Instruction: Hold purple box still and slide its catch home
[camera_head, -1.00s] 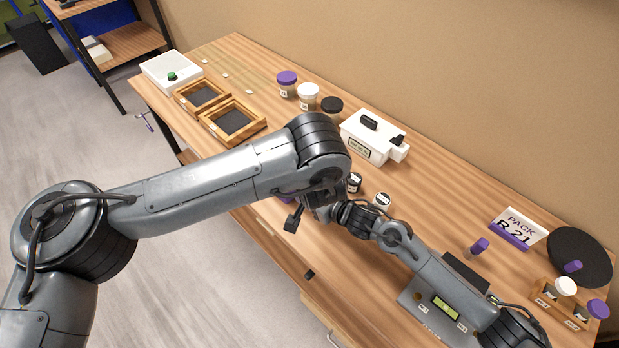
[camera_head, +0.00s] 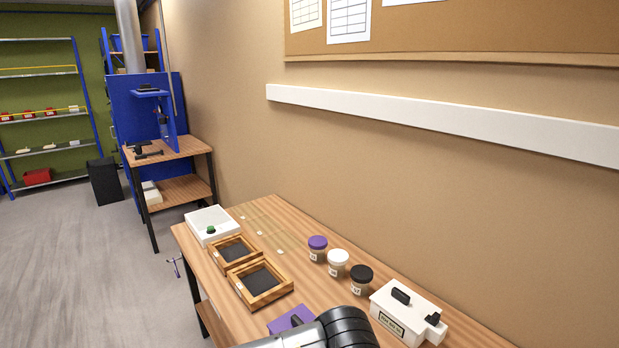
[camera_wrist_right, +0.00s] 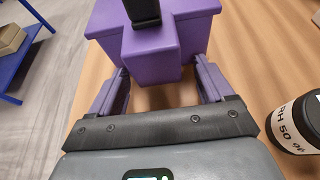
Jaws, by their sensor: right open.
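The purple box (camera_wrist_right: 170,15) fills the top of the right wrist view, with a narrower purple block (camera_wrist_right: 150,55) sticking out toward me. A black piece, which looks like the catch (camera_wrist_right: 143,8), stands on its top and is cut off by the frame edge. My right gripper (camera_wrist_right: 160,75) is open, its two fingers on either side of the block; I cannot tell whether they touch it. In the head view the purple box (camera_head: 290,319) shows partly at the table's front, its rest hidden behind my arm. My left gripper is not in view.
A white box with black parts (camera_head: 405,318) stands to the right. Purple-, white- and black-lidded jars (camera_head: 338,263) stand behind. Two wooden trays (camera_head: 262,284) and a white unit with a green button (camera_head: 210,226) lie left. A black-and-white jar (camera_wrist_right: 298,125) is right of my right gripper.

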